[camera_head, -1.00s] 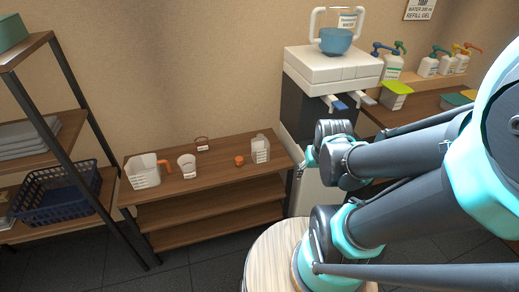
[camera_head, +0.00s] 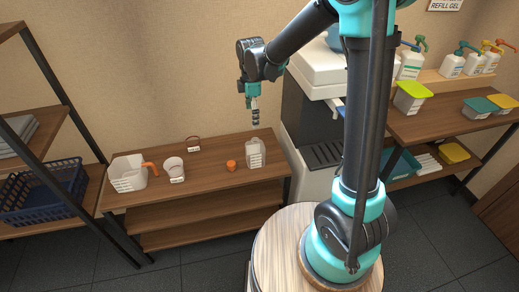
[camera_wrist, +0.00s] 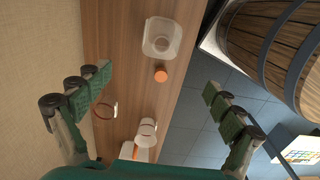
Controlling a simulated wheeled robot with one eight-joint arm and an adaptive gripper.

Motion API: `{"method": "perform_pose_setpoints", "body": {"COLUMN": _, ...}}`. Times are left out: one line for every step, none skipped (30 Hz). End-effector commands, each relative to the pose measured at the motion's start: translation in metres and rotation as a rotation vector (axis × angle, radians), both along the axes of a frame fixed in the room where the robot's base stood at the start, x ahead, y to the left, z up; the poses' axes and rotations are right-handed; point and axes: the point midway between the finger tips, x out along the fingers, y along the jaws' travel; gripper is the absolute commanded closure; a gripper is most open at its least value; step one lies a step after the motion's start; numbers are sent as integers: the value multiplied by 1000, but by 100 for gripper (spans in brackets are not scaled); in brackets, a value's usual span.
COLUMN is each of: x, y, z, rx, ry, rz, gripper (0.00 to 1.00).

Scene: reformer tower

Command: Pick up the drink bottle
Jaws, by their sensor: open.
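The translucent, pale bottle (camera_head: 255,154), which I take to be the drink bottle, stands upright at the right end of the low shelf's top. It also shows near the top of the wrist view (camera_wrist: 161,38), seen from above. My gripper (camera_head: 255,118) hangs above the shelf near the bottle, apart from it. In the wrist view my gripper (camera_wrist: 157,68) has its fingers spread wide with nothing between them but the shelf below. The bottle lies ahead of the fingers, toward the top of that view.
An orange cap-like object (camera_head: 231,165) stands just left of the bottle. A white cup (camera_head: 174,169) and a clear pitcher with an orange handle (camera_head: 128,173) stand farther left on the low shelf (camera_head: 210,165). A grey-white dispenser machine (camera_head: 312,105) stands close on the right.

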Motion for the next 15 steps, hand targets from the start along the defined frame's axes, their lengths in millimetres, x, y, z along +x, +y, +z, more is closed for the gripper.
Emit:
{"method": "perform_pose_setpoints", "body": {"x": 1, "y": 4, "z": -2, "rx": -2, "ry": 4, "rz": 20, "gripper": 7}}
{"method": "perform_pose_setpoints", "body": {"x": 1, "y": 5, "z": -4, "rx": -3, "ry": 5, "rz": 27, "gripper": 7}}
{"method": "perform_pose_setpoints", "body": {"x": 1, "y": 6, "z": -7, "rx": -4, "ry": 6, "rz": 32, "gripper": 7}}
{"method": "perform_pose_setpoints", "body": {"x": 2, "y": 6, "z": -11, "rx": -4, "ry": 6, "rz": 33, "gripper": 7}}
{"method": "perform_pose_setpoints", "body": {"x": 2, "y": 6, "z": -15, "rx": -4, "ry": 6, "rz": 33, "gripper": 7}}
{"method": "perform_pose_setpoints", "body": {"x": 2, "y": 5, "z": -22, "rx": -4, "ry": 6, "rz": 32, "gripper": 7}}
{"method": "perform_pose_setpoints", "body": {"x": 1, "y": 5, "z": -28, "rx": -4, "ry": 6, "rz": 32, "gripper": 7}}
{"method": "perform_pose_setpoints", "body": {"x": 2, "y": 5, "z": -34, "rx": -3, "ry": 5, "rz": 31, "gripper": 7}}
{"method": "perform_pose_setpoints", "body": {"x": 2, "y": 5, "z": -42, "rx": -3, "ry": 5, "rz": 31, "gripper": 7}}
{"method": "perform_pose_setpoints", "body": {"x": 2, "y": 5, "z": -48, "rx": -3, "ry": 5, "rz": 30, "gripper": 7}}
{"method": "perform_pose_setpoints", "body": {"x": 2, "y": 5, "z": -54, "rx": -3, "ry": 5, "rz": 30, "gripper": 7}}
{"method": "perform_pose_setpoints", "body": {"x": 2, "y": 4, "z": -62, "rx": -3, "ry": 5, "rz": 30, "gripper": 7}}
{"method": "perform_pose_setpoints", "body": {"x": 2, "y": 4, "z": -68, "rx": -3, "ry": 5, "rz": 30, "gripper": 7}}
{"method": "perform_pose_setpoints", "body": {"x": 2, "y": 4, "z": -74, "rx": -3, "ry": 5, "rz": 29, "gripper": 7}}
{"method": "perform_pose_setpoints", "body": {"x": 2, "y": 4, "z": -82, "rx": -3, "ry": 5, "rz": 29, "gripper": 7}}
